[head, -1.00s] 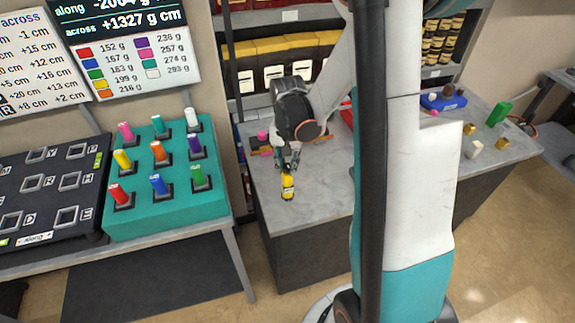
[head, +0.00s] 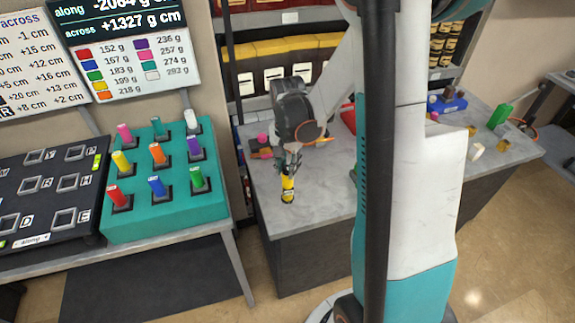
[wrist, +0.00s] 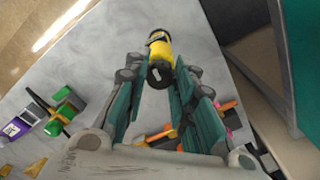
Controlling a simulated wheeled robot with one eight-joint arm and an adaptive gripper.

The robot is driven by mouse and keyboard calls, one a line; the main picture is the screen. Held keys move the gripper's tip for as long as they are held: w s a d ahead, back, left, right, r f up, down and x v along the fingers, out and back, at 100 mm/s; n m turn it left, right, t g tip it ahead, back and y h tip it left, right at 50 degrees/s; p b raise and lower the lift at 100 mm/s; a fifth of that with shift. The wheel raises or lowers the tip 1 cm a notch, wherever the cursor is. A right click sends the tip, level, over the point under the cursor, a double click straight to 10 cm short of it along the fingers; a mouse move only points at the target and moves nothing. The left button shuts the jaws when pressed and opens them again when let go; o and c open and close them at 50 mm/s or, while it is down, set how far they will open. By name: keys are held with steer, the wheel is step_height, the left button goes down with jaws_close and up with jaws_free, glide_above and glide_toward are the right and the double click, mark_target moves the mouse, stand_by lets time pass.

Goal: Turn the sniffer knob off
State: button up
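A small yellow cylinder (head: 288,189) with black parts stands near the front left of the grey table. In the wrist view, this yellow cylinder (wrist: 160,52) has its black end towards me, with a small white mark on it. I cannot tell whether it is the sniffer knob, and no other knob is clearly recognisable. My gripper (head: 291,165) is just above and behind the cylinder in the head view. In the wrist view my gripper (wrist: 160,73) has its fingers spread, with the cylinder's black end between or just beyond the tips. I see slim gaps beside it; contact is unclear.
The grey tabletop (head: 330,178) also holds a pink piece (head: 262,139), a blue tray (head: 447,103) and a green block (head: 498,117). A teal block with coloured pegs (head: 160,215) stands on another table at left. Shelves rise behind.

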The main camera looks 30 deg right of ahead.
mark_target(287, 168)
steer(key=shift+o, duration=1.2)
step_height(287, 168, up, 12)
